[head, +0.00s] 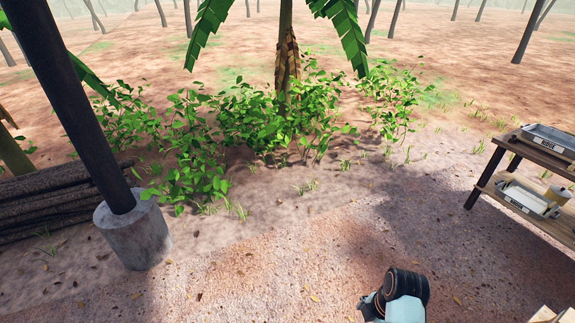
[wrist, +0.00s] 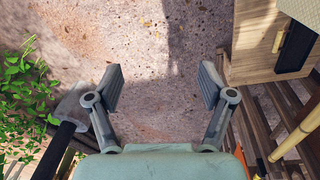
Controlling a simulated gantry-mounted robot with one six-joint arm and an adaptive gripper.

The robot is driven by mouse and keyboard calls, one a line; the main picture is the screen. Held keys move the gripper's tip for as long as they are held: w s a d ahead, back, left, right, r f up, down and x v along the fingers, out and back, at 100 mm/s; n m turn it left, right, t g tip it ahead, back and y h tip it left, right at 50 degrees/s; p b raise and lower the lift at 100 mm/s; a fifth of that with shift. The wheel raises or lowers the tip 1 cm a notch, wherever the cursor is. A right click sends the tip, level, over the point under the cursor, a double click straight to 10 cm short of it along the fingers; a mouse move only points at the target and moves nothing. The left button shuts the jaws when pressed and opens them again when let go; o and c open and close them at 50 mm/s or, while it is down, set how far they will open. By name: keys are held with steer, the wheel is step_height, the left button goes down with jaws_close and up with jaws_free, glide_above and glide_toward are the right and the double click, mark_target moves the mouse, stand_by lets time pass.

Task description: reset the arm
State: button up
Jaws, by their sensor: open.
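My gripper (wrist: 162,88) shows in the wrist view with its two fingers spread apart. It is open and nothing is between the fingers. Below it is bare brown ground scattered with small leaves. In the head view part of my arm, black and pale blue, shows at the bottom edge right of the middle. The gripper fingers cannot be made out there.
A wooden shelf (head: 487,183) with metal trays (head: 550,140) stands at the right. A dark post in a concrete footing (head: 133,235) and stacked logs (head: 50,205) are at the left. Green bushes (head: 250,125) surround a trunk. In the wrist view, a wooden box (wrist: 250,45) is close by on the right.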

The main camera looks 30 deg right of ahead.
steer(key=w+a+r+m+t+h, duration=0.1)
steer(key=w+a+r+m+t, duration=0.2)
steer(key=a+r, duration=0.35)
steer(key=w+a+r+m+t, duration=0.2)
steer(key=w+a+r+m, duration=0.15)
steer(key=a, duration=0.65)
steer(key=w+a+r+m+t+h, duration=0.1)
steer(key=w+a+r+m+t, duration=0.25)
steer(key=a, duration=0.55)
steer(key=s+a+r+m+t+y+p, duration=0.15)
steer(key=s+a+r+m+t, duration=0.35)
steer(key=a+r, duration=0.6)
step_height(320, 180, up, 16)
steer(key=d+g+p, duration=0.2)
steer(key=p, duration=1.4)
steer(key=shift+f+n, duration=0.15)
steer(key=shift+n, duration=0.25)
steer(key=shift+s, duration=0.1)
